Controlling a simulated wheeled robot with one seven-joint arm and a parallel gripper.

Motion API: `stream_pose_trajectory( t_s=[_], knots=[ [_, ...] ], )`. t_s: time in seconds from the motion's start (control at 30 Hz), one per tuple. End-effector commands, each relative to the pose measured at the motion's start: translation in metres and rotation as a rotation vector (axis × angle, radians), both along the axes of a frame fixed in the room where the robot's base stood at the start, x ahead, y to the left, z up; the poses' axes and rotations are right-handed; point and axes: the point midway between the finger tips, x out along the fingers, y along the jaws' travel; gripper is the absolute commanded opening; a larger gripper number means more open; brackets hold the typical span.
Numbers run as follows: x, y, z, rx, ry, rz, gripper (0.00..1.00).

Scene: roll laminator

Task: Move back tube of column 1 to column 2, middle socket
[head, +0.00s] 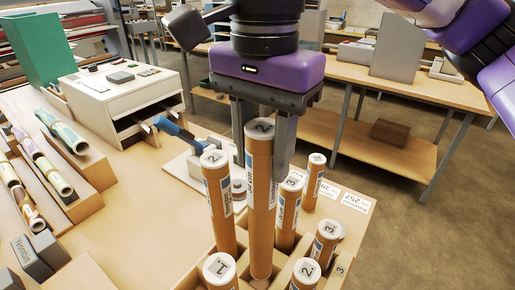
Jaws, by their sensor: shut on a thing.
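My gripper (262,160) is shut on a tall brown cardboard tube (260,215) with a white cap marked 2. The fingers grip it near its top, one on each side, and it stands upright. Its lower end is over the middle of the wooden tube rack (245,268); I cannot tell whether it is inside a socket. Most socket openings are hidden.
A white drawer unit (120,97) and a blue-handled tool (172,127) stand behind left. Rolled prints (62,132) lie in wooden holders at the left. Paper labels (352,203) lie right of the rack. A wooden bench (400,85) stands behind. The tabletop left of the rack is clear.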

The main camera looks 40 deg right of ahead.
Motion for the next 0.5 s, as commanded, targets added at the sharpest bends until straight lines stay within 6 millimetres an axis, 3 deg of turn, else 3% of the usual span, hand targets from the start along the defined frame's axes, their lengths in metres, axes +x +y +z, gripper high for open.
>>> stream_pose_trajectory(
  t_s=[0.5],
  knots=[
    [0.000, 0.001, -0.058, 0.001, 0.000, 0.000, 0.00]
  ],
)
